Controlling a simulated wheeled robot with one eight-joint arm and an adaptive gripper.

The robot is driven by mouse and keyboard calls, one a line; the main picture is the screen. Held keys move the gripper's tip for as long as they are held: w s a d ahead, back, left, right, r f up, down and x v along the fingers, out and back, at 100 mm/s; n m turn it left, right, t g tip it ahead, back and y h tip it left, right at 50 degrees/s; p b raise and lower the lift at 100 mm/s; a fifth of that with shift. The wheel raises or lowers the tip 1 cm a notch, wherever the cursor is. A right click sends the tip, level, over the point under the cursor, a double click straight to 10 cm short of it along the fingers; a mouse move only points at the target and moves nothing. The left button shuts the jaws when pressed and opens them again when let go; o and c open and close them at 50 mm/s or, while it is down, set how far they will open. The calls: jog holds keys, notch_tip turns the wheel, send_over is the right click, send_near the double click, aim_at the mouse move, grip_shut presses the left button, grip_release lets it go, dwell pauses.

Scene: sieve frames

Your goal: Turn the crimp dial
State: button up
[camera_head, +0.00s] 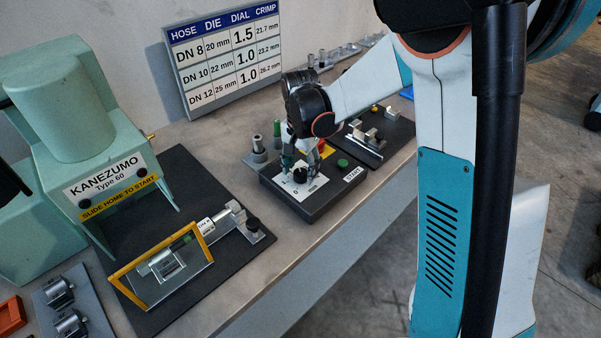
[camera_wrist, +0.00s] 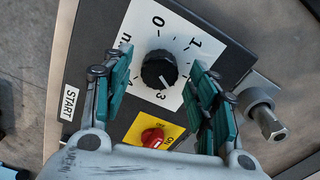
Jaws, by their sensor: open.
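The crimp dial (camera_wrist: 160,69) is a round black knob on a white scale plate (camera_wrist: 146,22) marked 0, 1, 2, 3. Its white mark points down in the wrist view, close to the 3 and slightly toward the 2. In the head view the dial (camera_head: 299,175) sits on the black control box (camera_head: 312,203), just below my gripper (camera_head: 304,156). In the wrist view my gripper (camera_wrist: 163,78) is open, one teal-padded finger on each side of the dial. Gaps show between the fingers and the dial; nothing is held.
A red knob on a yellow plate (camera_wrist: 152,137) lies near the dial. A green button (camera_head: 342,163) is beside the START label. The chart (camera_head: 227,55) lists dial values 1.5, 1.0, 1.0. The green KANEZUMO machine (camera_head: 75,130) and yellow-framed guard (camera_head: 160,270) stand left.

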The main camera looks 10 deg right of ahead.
jog(key=shift+f, duration=0.55)
jog(key=c, duration=1.1)
jog(key=shift+o, duration=0.2)
jog(key=shift+n, duration=0.4)
jog(key=n, duration=0.5)
jog(key=shift+b, duration=0.3)
jog(key=n, duration=0.5)
jog(key=shift+n, duration=0.4)
